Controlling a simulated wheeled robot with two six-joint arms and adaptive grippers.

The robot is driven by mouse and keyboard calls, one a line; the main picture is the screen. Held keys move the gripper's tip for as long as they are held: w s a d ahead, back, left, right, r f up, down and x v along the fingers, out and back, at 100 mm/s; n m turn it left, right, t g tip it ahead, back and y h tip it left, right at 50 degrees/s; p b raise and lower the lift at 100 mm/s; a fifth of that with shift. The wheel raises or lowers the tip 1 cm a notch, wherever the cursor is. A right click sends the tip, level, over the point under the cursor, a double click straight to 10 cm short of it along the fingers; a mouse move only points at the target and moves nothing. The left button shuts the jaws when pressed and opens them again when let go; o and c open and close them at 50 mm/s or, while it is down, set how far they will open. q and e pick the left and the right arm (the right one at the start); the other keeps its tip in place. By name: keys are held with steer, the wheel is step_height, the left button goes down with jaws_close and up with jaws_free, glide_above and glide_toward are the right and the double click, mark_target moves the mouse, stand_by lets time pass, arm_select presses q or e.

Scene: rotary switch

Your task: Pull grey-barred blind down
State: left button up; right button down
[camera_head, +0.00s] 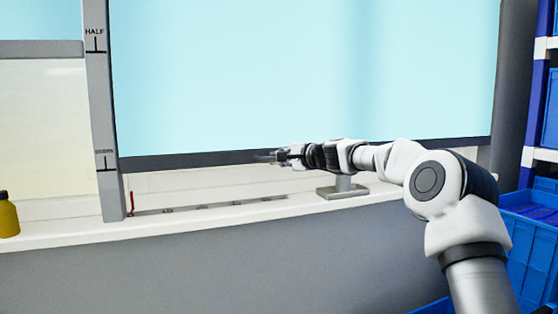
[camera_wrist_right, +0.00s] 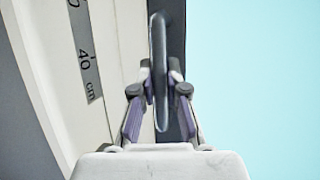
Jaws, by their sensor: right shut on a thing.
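A large pale blue blind (camera_head: 300,75) with a dark grey bottom bar (camera_head: 200,159) hangs low in the wide window. The bar's left end is near the lower mark on the grey post (camera_head: 103,130), a little above the sill. My right gripper (camera_head: 275,156) is at the middle of the bar. In the right wrist view my right gripper (camera_wrist_right: 160,88) is shut on a dark upright handle (camera_wrist_right: 160,45), one finger on each side. The blind (camera_wrist_right: 260,90) fills the right of that view. My left gripper is not in view.
A second blue blind (camera_head: 40,25) with a grey bar (camera_head: 40,48) hangs higher at the left. A yellow bottle (camera_head: 8,217) and a grey stand (camera_head: 343,191) are on the white sill (camera_head: 75,233). A measuring strip (camera_head: 210,205) lies there. Blue bins (camera_head: 530,240) are at the right.

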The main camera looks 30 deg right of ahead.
steer(key=shift+a+f, duration=0.2)
steer(key=shift+f, duration=0.3)
steer(key=c, duration=1.3)
jaws_free()
steer(key=shift+o, duration=0.6)
steer(key=shift+w, duration=0.1)
steer(key=v, duration=1.2)
steer(key=shift+r, duration=0.15)
